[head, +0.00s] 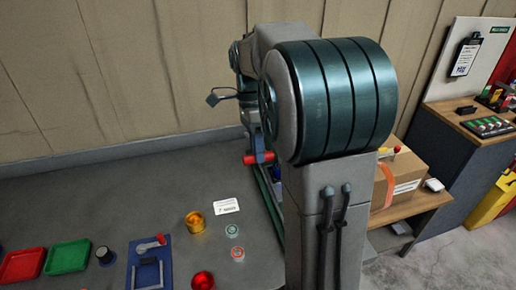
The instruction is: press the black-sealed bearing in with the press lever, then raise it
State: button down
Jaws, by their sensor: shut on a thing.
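My gripper (261,156) is at the back of the bench, small and partly covered by my own arm. It is shut on a red bar (250,159), which looks like the grip of the press lever. The red bar lies roughly level, and its left end sticks out past the jaws. Below it, a green upright frame (268,196), perhaps part of the press, is mostly hidden behind my arm. I cannot make out the black-sealed bearing or the press seat.
On the grey bench are a gold cup (195,224), a red cup (202,281), a white label card (226,206), two small ringed parts (232,230) (238,253), a blue fixture with a red handle (150,262), a black knob (105,255) and a green tray (68,257). The left back is clear.

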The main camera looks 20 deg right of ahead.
jog(key=shift+w+r, duration=0.35)
jog(key=c, duration=1.5)
grip_release()
jog(key=shift+o, duration=1.1)
jog(key=shift+w+f, duration=0.1)
jog(key=shift+w, duration=0.25)
jog(key=v, duration=1.3)
jog(key=shift+r, duration=0.45)
jog(key=shift+d, duration=0.1)
